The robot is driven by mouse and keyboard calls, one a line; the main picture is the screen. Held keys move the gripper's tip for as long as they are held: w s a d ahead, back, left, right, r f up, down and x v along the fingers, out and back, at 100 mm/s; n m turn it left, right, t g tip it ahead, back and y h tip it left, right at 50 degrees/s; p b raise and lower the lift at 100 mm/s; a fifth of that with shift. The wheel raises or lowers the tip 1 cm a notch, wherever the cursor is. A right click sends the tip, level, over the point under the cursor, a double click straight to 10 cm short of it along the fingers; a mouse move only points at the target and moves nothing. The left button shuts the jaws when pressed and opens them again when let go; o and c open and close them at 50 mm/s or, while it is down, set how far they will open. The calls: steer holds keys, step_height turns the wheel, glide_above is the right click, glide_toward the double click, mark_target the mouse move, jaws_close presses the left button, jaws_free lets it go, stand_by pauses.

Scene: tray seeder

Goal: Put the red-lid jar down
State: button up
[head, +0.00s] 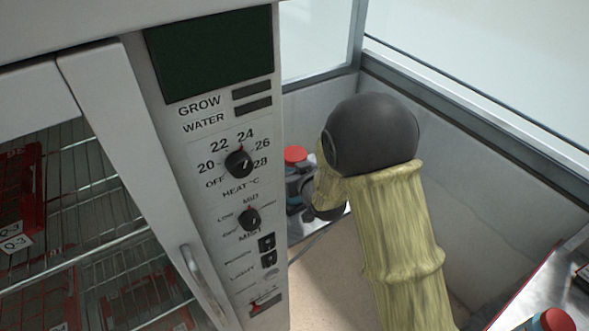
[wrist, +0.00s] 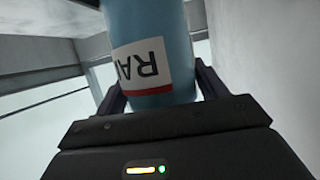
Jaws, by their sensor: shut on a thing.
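The red-lid jar (head: 295,155) shows in the head view between the cabinet's right edge and my arm. Its lid is on top and the jar looks upright. In the wrist view its blue body (wrist: 158,40) has a white label with a red edge, lettered "RA", upside down in the picture. My gripper (wrist: 160,88) is shut on the body, a finger on each side. In the head view the gripper is mostly hidden by my arm and the cabinet. The jar's base is hidden there, so I cannot tell whether it touches a surface.
A white cabinet with a control panel (head: 215,135) and wire shelves (head: 90,185) fills the left. Grey walls (head: 480,160) close in behind and right. Another red-lidded jar (head: 556,320) stands at the bottom right. Beige floor (head: 335,285) shows below.

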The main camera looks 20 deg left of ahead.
steer(key=o, duration=1.5)
steer(key=b+v, duration=0.1)
steer(key=v, duration=1.1)
steer(key=shift+b, duration=0.3)
steer(key=shift+d, duration=0.1)
